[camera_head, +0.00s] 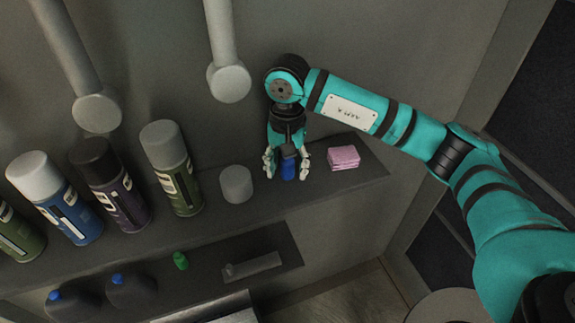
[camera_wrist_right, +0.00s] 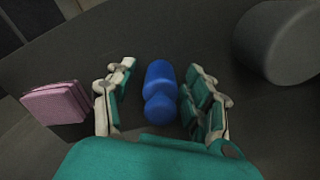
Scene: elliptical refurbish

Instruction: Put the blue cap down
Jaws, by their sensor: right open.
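The blue cap (camera_head: 289,168) stands on the upper grey shelf (camera_head: 225,212), between the fingers of my right gripper (camera_head: 287,168). The right wrist view shows the cap (camera_wrist_right: 160,90) as a blue rounded shape with two lobes, midway between the fingers. A gap shows on each side of it, so my right gripper (camera_wrist_right: 158,100) is open around it without touching it. The lower part of the cap is hard to make out in the head view. My left gripper is in neither view.
Pink sponges (camera_head: 343,157) lie just right of the gripper. A grey cylinder (camera_head: 236,184) stands to its left, then several spray cans (camera_head: 171,168). A lower shelf (camera_head: 215,250) holds dark bottles (camera_head: 131,291) and a small green item (camera_head: 181,261). Grey rods (camera_head: 229,82) hang above.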

